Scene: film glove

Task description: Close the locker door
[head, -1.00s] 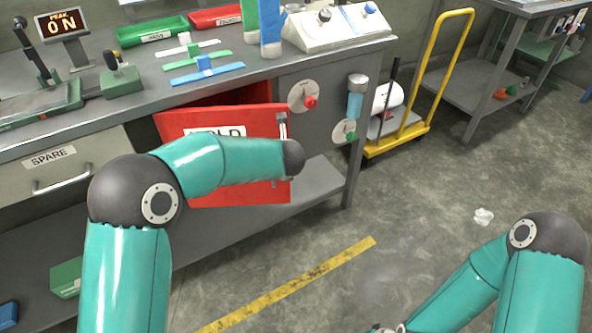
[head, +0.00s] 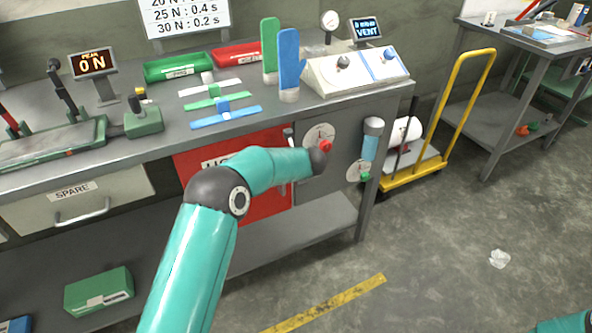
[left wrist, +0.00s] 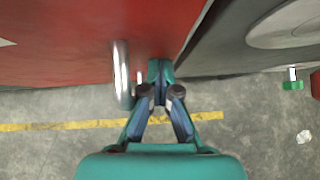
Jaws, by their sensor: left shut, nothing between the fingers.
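The red locker door (head: 268,207) is under the bench top, partly hidden behind my left arm. It appears flush or nearly flush with the bench front; a small remaining gap cannot be ruled out. In the left wrist view the red door (left wrist: 60,50) fills the upper left, with its metal handle (left wrist: 122,75) left of my left gripper (left wrist: 158,72). That gripper is shut and empty, its tips close to the door's edge beside the grey panel; contact cannot be told. In the head view the left gripper is hidden behind my arm. My right gripper is out of view.
Right of the door are a dial with a red knob (head: 325,146), a blue cylinder (head: 371,140) and a dial with a green knob (head: 365,177). A yellow-handled cart (head: 466,75) stands beyond the bench. The floor in front is clear except crumpled paper (head: 499,259).

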